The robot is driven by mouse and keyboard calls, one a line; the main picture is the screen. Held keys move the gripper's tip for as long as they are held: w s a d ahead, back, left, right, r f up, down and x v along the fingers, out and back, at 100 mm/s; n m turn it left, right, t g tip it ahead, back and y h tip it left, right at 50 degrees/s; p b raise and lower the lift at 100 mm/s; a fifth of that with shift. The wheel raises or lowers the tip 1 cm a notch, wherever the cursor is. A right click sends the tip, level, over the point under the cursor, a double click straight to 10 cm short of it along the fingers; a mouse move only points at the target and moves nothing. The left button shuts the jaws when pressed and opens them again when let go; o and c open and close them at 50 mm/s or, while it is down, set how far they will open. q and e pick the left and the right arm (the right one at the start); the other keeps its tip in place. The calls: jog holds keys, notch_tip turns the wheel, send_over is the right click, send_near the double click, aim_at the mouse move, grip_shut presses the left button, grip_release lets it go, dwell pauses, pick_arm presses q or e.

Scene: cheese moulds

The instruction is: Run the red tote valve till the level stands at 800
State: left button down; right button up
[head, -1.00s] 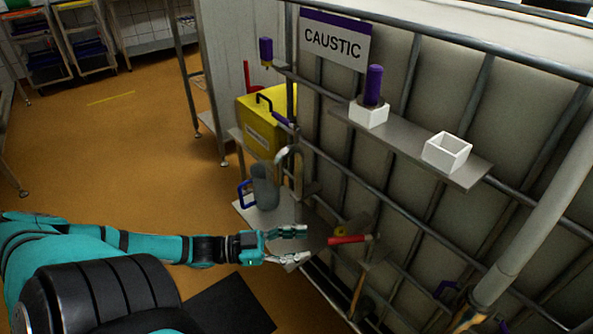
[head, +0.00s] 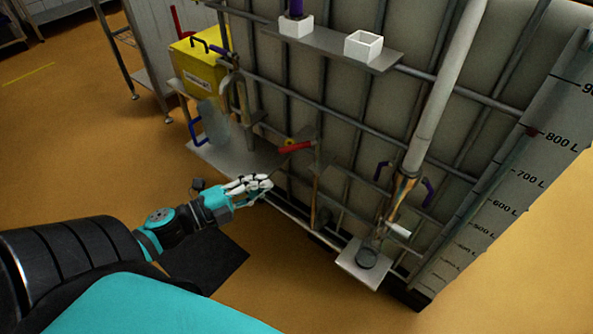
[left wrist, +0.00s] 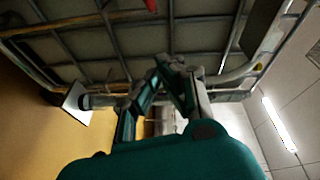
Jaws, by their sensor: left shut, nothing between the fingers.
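The red valve handle (head: 297,147) sticks out low on the front of the caged tote (head: 345,105), with a small yellow part at its side. My left gripper (head: 268,184) is below and to the left of the handle, apart from it, its fingers closed and empty. In the left wrist view its fingertips (left wrist: 172,62) meet in front of the cage bars, and a red piece (left wrist: 151,5) shows at the top edge. The level scale (head: 520,185) stands at the right. A small dark red mark (head: 532,131) sits beside its 800 L line. My right gripper is out of view.
A shelf (head: 335,45) with white holders crosses the tote above. A yellow box (head: 200,65) and a grey tray (head: 240,155) are to the left. A pipe (head: 440,100) comes down to a small plate (head: 350,262) at the lower right. The floor at left is open.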

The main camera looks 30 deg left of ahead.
pick_arm(q)
jog(key=w+f+b, duration=0.1)
jog(key=w, duration=1)
jog(key=shift+w+d+f, duration=0.15)
jog(key=shift+w+f, duration=0.1)
jog(key=shift+w, duration=0.1)
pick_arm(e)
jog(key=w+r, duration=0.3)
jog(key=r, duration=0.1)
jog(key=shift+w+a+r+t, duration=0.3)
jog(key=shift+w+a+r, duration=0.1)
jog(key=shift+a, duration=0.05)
pick_arm(q)
jog(key=shift+b, duration=0.3)
